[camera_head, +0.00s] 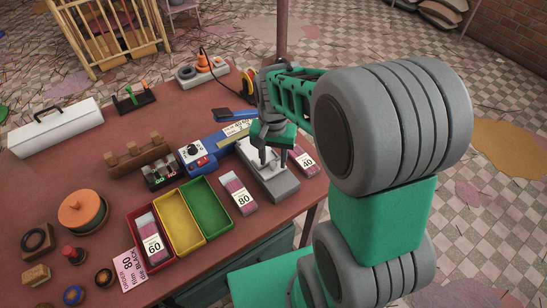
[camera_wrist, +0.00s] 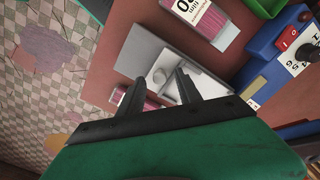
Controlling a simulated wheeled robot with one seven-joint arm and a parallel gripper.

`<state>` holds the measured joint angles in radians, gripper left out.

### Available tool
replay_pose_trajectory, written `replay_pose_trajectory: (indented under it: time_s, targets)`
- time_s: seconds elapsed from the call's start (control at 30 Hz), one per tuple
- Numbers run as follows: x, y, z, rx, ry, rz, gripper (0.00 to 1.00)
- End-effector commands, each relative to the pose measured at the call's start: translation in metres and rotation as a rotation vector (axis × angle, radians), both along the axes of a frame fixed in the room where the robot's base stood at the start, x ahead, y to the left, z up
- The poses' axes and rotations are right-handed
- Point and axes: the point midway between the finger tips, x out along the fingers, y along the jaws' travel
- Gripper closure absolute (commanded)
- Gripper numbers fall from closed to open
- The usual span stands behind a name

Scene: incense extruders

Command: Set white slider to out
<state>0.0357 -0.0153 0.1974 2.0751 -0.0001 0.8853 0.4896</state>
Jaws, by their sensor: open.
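A grey block-shaped device (camera_head: 284,187) stands at the right side of the table, beside the blue machine. It also shows in the wrist view (camera_wrist: 138,52). A white part on its top, apparently the white slider (camera_wrist: 197,68), has a small round pale knob. My gripper (camera_head: 273,161) is over this device, pointing down, with its two dark fingers apart. In the wrist view my gripper (camera_wrist: 172,75) has its fingertips around or just above the knob region; contact cannot be told. My fingers partly hide the white part, and its in or out position is unclear.
A blue machine (camera_head: 225,140) with a dial and red switch stands left of the device. Labelled pink packs 80 (camera_head: 238,193) and 40 (camera_head: 304,160) flank it closely. Red (camera_head: 133,213), yellow (camera_head: 179,222) and green (camera_head: 208,209) trays lie at the left front.

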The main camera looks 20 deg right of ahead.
Motion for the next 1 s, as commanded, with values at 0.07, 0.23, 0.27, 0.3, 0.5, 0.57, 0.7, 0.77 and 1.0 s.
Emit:
replay_pose_trajectory:
  time_s: [0.07,0.23,0.27,0.3,0.5,0.57,0.7,0.77,1.0]
  targets:
    - [-0.0001,0.0001,-0.0052,0.0,0.0,0.001,0.59]
    - [-0.0001,0.0003,-0.0072,-0.001,-0.001,0.001,0.59]
    - [-0.0001,0.0003,-0.0071,-0.001,-0.001,0.001,0.59]
    - [-0.0001,0.0003,-0.0071,0.0,-0.001,0.002,0.59]
    - [-0.0001,0.0003,-0.0069,0.0,-0.001,0.002,0.75]
    - [-0.0001,0.0003,-0.0068,0.0,-0.001,0.002,0.8]
    - [-0.0001,0.0003,-0.0068,0.0,-0.001,0.002,0.92]
    - [-0.0001,0.0003,-0.0067,0.0,-0.001,0.002,0.97]
    - [0.0001,0.0003,-0.0066,0.0,-0.001,0.002,1.0]
